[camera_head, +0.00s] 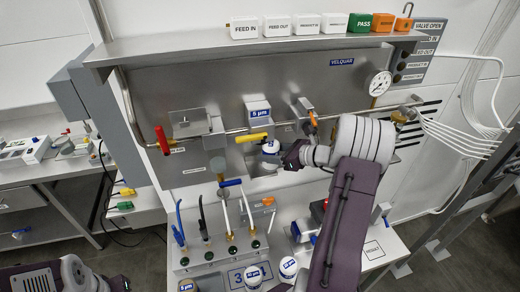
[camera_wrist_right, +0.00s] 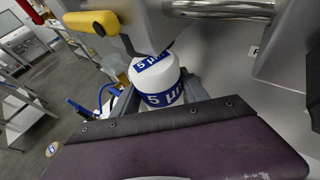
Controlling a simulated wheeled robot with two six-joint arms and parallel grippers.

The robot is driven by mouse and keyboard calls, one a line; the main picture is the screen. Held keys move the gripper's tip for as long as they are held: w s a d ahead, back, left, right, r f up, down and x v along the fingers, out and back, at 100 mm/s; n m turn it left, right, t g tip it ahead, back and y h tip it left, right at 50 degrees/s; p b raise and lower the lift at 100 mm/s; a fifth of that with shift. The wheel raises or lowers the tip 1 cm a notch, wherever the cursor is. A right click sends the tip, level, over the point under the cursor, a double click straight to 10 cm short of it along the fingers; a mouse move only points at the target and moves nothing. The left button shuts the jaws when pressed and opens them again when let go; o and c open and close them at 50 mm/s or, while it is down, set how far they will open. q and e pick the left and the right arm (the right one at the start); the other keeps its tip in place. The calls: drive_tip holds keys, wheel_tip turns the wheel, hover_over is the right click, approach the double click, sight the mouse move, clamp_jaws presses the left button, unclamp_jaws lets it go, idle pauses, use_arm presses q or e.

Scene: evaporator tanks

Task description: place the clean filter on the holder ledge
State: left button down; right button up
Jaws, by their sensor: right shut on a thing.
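A white filter (camera_head: 270,147) with a blue 5 µm band is held in front of the steel panel, just below the yellow valve handle (camera_head: 251,138). My right gripper (camera_head: 290,154) is shut on it. The filter (camera_wrist_right: 158,80) also shows in the right wrist view, somewhat tilted in the picture, with the yellow handle (camera_wrist_right: 92,22) close above it. A holder with a blue 5 µm label (camera_head: 258,112) is on the panel above the filter. I cannot make out which surface is the holder ledge. My left arm shows at the lower left; its gripper is out of view.
Two more white filters with blue labels (camera_head: 288,268) (camera_head: 253,275) stand at the front of the lower bench. Several upright hoses and levers (camera_head: 203,220) rise left of them. A steel pipe (camera_head: 340,118) and a gauge (camera_head: 379,84) are at the panel's right.

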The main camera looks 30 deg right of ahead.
drive_tip(key=shift+s+d+r, duration=0.1)
drive_tip(key=shift+s, duration=0.05)
drive_tip(key=w+a, duration=0.1)
drive_tip(key=w+p, duration=0.1)
drive_tip(key=w, duration=0.1)
drive_tip(key=w+a, duration=0.1)
drive_tip(key=shift+w+a, duration=0.15)
drive_tip(key=shift+a, duration=0.15)
drive_tip(key=shift+f+p, duration=0.4)
drive_tip(key=shift+f, duration=0.3)
clamp_jaws()
drive_tip(key=shift+d+f, duration=0.15)
drive_tip(key=shift+s+d, duration=0.15)
drive_tip(key=shift+s, duration=0.1)
drive_tip(key=shift+f, duration=0.1)
drive_tip(key=o, duration=1.2)
unclamp_jaws()
use_arm(q)
drive_tip(key=shift+r, duration=0.75)
use_arm(e)
drive_tip(key=shift+w, duration=0.1)
